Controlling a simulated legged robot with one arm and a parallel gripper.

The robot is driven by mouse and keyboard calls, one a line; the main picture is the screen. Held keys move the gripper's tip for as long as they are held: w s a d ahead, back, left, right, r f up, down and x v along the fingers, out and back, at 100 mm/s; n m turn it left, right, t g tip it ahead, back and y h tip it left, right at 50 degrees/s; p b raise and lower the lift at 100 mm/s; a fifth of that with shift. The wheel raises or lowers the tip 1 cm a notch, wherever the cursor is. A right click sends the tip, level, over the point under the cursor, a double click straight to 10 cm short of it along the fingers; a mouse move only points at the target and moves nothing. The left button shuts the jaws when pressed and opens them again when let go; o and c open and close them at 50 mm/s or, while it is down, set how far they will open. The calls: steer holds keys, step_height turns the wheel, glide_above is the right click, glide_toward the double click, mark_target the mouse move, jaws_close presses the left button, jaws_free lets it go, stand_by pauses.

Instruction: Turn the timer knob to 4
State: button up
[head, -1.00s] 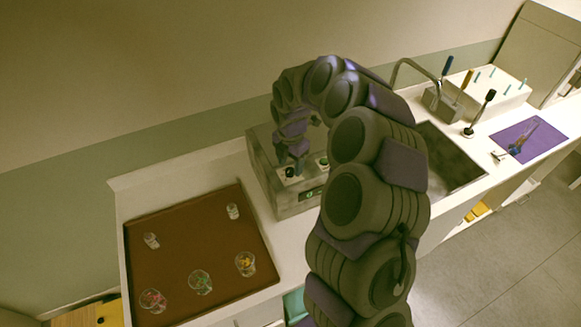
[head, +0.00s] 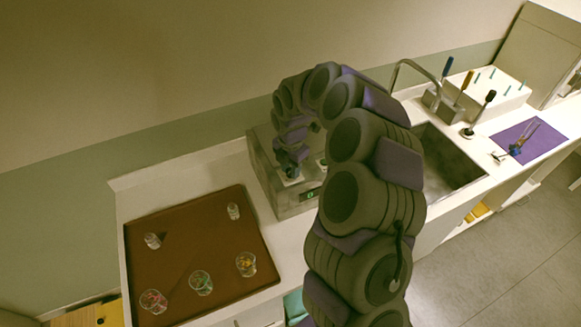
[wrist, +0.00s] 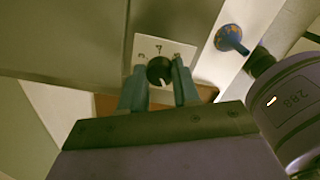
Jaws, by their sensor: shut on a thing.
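The timer knob (wrist: 159,70) is round and black with a white pointer mark, on a white square plate (wrist: 165,46) with small, hard-to-read marks. In the wrist view my gripper (wrist: 160,78) has one blue-grey finger on each side of the knob and is shut on it. The pointer is at the lower side of the knob in that view; which mark it meets is unclear. In the head view my gripper (head: 290,166) is down at the top of the grey machine (head: 262,163) and hides the knob. A small green-lit display (head: 310,194) is on the machine's front.
A brown tray (head: 195,255) with several small glasses lies to the left. To the right are a sink (head: 452,160) with a faucet, a white rack and a purple mat (head: 530,145). In the wrist view a round blue-and-yellow part (wrist: 230,37) sits right of the plate.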

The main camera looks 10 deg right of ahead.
steer(key=shift+c, duration=1)
